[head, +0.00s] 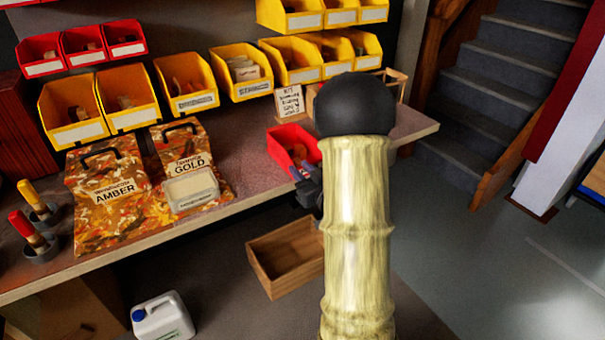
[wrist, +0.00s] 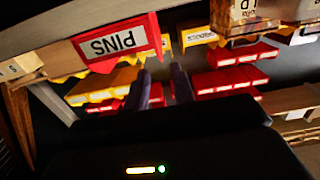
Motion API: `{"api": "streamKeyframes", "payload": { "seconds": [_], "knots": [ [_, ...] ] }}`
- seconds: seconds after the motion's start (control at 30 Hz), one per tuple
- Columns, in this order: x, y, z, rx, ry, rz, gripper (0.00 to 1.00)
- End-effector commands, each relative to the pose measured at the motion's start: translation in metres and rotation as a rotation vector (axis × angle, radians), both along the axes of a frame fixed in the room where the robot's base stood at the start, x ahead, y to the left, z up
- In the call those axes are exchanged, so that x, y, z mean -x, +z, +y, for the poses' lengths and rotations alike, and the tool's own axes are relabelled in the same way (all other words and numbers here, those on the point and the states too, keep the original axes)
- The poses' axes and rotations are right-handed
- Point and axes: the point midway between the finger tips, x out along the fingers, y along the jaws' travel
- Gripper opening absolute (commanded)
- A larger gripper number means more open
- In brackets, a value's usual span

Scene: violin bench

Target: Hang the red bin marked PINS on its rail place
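The red PINS bin (head: 287,138) stands on the bench top near its front edge, partly hidden by my arm. In the wrist view the bin (wrist: 115,42) fills the upper left, its white PINS label upside down. My gripper (head: 308,188) is at the bench front edge, just in front of the bin and mostly behind my arm in the head view. In the wrist view my gripper (wrist: 161,70) has two dark fingers apart, with the bin's edge close by their tips. I cannot tell whether they touch it. Red bins (head: 83,45) hang on a rail at upper left. The bin's own rail place is not clearly identifiable.
Yellow bins (head: 187,83) hang in rows behind the bench (head: 235,150). A small lettered card (head: 289,102) stands behind the PINS bin. Amber and gold bags (head: 108,190) lie on the bench to the left. A wooden crate (head: 285,257) and white jug (head: 162,316) are below. Stairs rise at right.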

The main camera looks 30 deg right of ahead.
Motion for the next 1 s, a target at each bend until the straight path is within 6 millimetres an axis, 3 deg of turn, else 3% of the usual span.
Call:
{"api": "streamKeyframes", "payload": {
  "seconds": [0.27,1.0],
  "knots": [
    [-0.006,0.000,0.000,0.000,0.000,0.001,0.25],
    [-0.053,-0.001,0.002,0.000,0.001,0.002,0.25]
  ]
}}
